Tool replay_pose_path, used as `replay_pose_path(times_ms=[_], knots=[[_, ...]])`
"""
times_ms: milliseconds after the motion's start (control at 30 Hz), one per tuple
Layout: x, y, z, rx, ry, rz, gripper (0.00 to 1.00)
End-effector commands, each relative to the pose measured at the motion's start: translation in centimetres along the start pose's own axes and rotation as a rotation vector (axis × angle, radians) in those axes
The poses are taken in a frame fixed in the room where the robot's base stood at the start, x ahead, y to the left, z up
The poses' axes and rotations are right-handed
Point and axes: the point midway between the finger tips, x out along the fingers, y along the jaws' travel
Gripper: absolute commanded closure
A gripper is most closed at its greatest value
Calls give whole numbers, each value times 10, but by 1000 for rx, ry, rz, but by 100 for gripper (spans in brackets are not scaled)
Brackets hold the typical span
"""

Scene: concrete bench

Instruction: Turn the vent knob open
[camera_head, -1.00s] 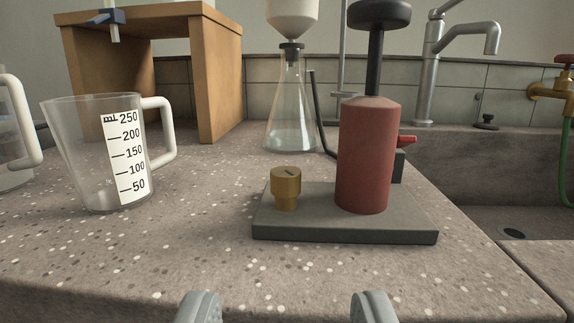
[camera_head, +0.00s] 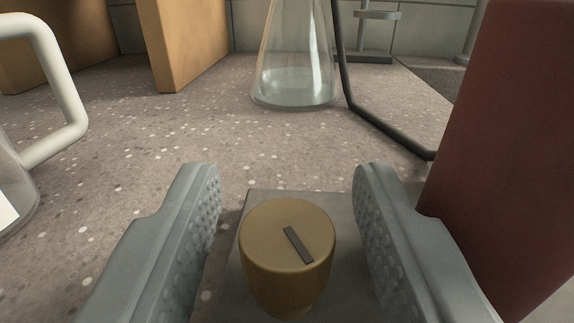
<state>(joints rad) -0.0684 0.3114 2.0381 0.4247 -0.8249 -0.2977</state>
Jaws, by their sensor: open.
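The vent knob (camera_head: 275,265) is a brass-coloured round knob with a dark slanted line on its top, running from upper left to lower right. It stands on the grey base plate (camera_head: 262,200) of the pump. My gripper (camera_head: 288,180) is open, with one grey finger on each side of the knob. Gaps show between the knob and both fingers, so neither touches it. The knob's foot is partly cut off by the lower picture edge.
A clear measuring jug (camera_head: 75,130) with a white handle stands at the left. A glass flask (camera_head: 293,75) stands behind, with a black hose (camera_head: 375,120) running to the pump. A wooden stand (camera_head: 185,45) is at the back left. The bench between is clear.

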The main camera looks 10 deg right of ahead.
Motion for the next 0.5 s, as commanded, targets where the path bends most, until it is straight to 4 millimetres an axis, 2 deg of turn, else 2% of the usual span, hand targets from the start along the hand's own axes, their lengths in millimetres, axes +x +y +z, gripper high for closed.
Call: replay_pose_path(times_ms=[267,500], knots=[[1,0,0,0,0,0,58],[1,0,0,0,0,0,100]])
